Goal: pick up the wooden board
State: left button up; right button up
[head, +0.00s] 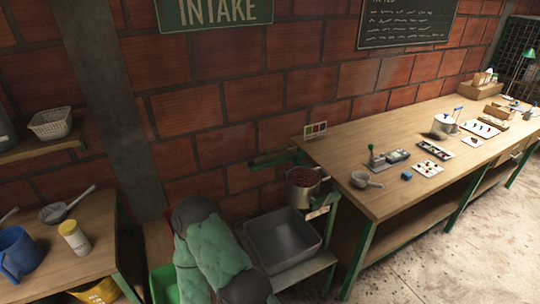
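I cannot pick out the wooden board with certainty. A flat brown piece (157,244) shows low against the brick wall, between the left bench and some green padded bundles. It is partly hidden, and I cannot tell whether it is the board. Neither of my grippers is in the head view.
A long wooden bench (345,150) at right carries small tools and trays. The floor (455,260) at right is clear.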

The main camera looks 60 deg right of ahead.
aim_at(272, 153)
jog(key=i+z, duration=0.1)
jog(key=z, duration=0.25)
jog(key=i+z, duration=0.1)
jog(key=z, duration=0.25)
jog(key=i+j+z, duration=0.1)
jog(key=z, duration=0.25)
